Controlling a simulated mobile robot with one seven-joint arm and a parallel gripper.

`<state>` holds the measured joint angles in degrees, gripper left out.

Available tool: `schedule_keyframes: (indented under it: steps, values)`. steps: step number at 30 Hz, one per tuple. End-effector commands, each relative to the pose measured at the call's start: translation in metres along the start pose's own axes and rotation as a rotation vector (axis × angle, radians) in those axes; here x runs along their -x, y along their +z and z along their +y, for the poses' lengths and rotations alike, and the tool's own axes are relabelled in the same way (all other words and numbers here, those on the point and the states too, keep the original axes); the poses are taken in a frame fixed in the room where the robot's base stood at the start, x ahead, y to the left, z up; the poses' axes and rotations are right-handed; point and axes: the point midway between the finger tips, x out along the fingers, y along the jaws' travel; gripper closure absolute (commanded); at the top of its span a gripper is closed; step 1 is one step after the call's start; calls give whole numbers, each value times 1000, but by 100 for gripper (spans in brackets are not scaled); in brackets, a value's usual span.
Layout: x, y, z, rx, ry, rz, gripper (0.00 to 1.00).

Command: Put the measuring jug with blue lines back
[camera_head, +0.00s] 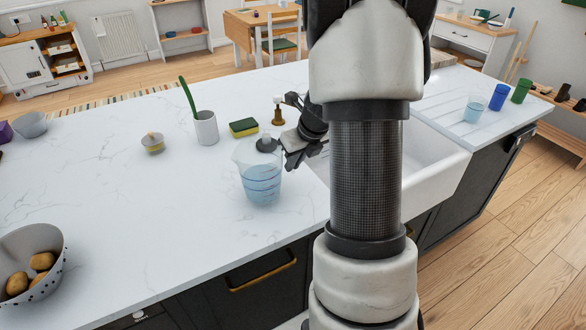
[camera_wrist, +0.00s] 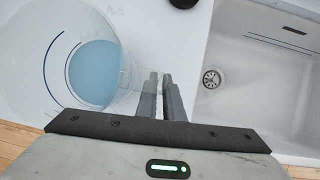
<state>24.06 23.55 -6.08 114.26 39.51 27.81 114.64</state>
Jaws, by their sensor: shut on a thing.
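The clear measuring jug with blue lines (camera_head: 261,183) is upright at the worktop's front part, left of the sink, with light blue in its lower part. I cannot tell whether its base touches the worktop. My gripper (camera_head: 287,153) is at the jug's upper right side, shut on it. In the wrist view the jug (camera_wrist: 94,72) fills the left side, with blue curved lines on its wall. The fingers (camera_wrist: 160,97) are close together at its right edge; the exact grip on handle or wall is unclear.
The white sink (camera_head: 432,165) lies right of the jug, partly behind my arm. A sponge (camera_head: 243,127), a white pot (camera_head: 206,128) and a small lidded jar (camera_head: 153,144) stand behind and left. A colander (camera_head: 55,258) holds potatoes. Cups (camera_head: 499,97) stand on the drainer. The worktop's left middle is clear.

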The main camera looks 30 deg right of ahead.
Motion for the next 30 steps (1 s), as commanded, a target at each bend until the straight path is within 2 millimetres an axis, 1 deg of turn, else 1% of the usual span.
schedule_keyframes:
  steps: [1, 3, 13, 14, 15, 17, 26, 29, 30]
  values:
    - [-8, -4, 0, -2, 2, 0, 100]
    - [-13, -6, -1, -3, 0, -1, 100]
    - [-15, -6, 0, -1, 0, -2, 100]
    - [-15, -7, 0, 0, 1, 0, 89]
    - [-15, -7, 0, 0, 1, 0, 82]
    - [-15, -7, 0, 0, 1, 0, 74]
    - [-13, -6, 0, 0, 0, 0, 74]
    - [-6, -5, 0, 1, -1, -2, 74]
    - [0, -4, 0, 1, -1, -2, 74]
